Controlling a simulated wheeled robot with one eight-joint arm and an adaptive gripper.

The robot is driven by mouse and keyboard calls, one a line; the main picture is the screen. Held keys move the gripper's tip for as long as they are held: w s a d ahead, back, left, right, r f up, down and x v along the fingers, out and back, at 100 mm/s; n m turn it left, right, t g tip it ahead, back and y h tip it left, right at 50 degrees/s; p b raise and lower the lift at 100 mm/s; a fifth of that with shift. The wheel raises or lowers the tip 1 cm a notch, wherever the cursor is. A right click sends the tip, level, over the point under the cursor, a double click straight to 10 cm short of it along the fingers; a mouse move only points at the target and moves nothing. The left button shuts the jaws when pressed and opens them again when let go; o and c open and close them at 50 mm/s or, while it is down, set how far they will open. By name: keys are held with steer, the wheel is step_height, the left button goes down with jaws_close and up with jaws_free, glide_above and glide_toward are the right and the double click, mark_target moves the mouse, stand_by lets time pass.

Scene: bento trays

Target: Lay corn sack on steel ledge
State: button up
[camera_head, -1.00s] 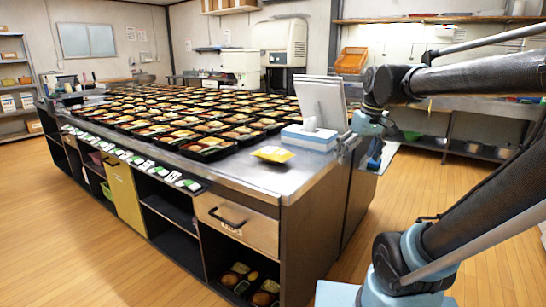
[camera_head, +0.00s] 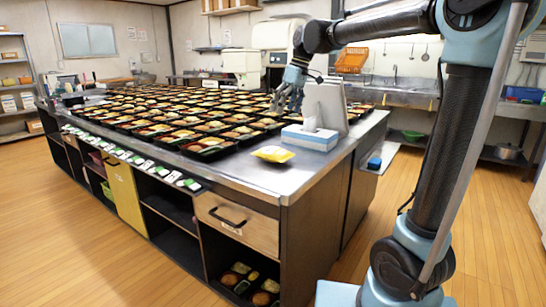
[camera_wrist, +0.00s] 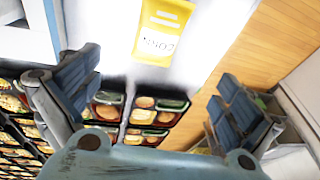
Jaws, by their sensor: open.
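The corn sack (camera_head: 272,154) is a small yellow packet lying flat near the front right of the steel ledge (camera_head: 262,178), the bare strip of steel counter top before the trays. It also shows in the wrist view as a yellow packet (camera_wrist: 163,32) with a white label, upside down at the top. My gripper (camera_head: 287,101) is above the counter, behind the sack and left of the monitor, pointing down. In the wrist view its two blue-padded fingers (camera_wrist: 155,105) are wide apart with nothing between them. The sack lies beyond the fingers, not touched.
Many bento trays (camera_head: 172,137) cover the counter behind and left of the sack. A monitor (camera_head: 325,105) and a blue-and-white tissue box (camera_head: 309,137) stand close to the sack's right. Bare steel lies around the sack's front.

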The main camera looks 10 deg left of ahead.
mark_target(274, 147)
steer(key=x, duration=1)
steer(key=shift+f, duration=0.4)
steer(key=shift+x, duration=2.65)
steer(key=shift+w+a, duration=0.15)
steer(key=shift+w, duration=0.05)
steer(key=c, duration=1.6)
steer(key=shift+r, duration=0.15)
steer(key=shift+c, duration=0.2)
